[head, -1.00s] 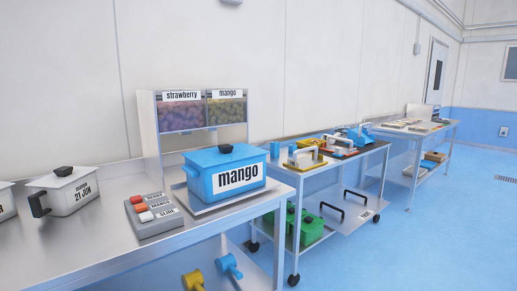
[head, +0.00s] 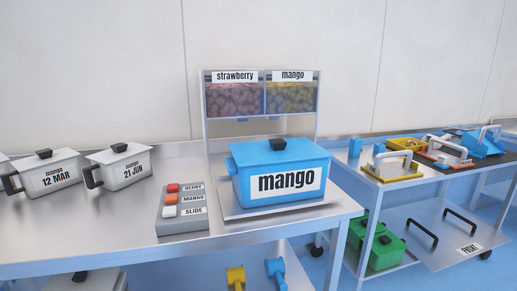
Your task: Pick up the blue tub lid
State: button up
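The blue tub (head: 243,187) labelled "mango" stands on a thin metal plate (head: 311,210) on the steel bench. Its blue lid (head: 305,151) lies on top of it, with a black knob (head: 278,144) in the middle. The lid appears seated flat on the tub. My gripper is not in the head view.
Behind the tub stands a dispenser with strawberry (head: 233,99) and mango (head: 292,98) bins. Left of the tub is a grey button box (head: 181,222). A cart (head: 372,186) with tools stands right. The bench front is clear.

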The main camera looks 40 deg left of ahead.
aim_at(274, 150)
jog(key=u, duration=0.75)
jog(key=i, duration=0.8)
jog(key=u, duration=0.85)
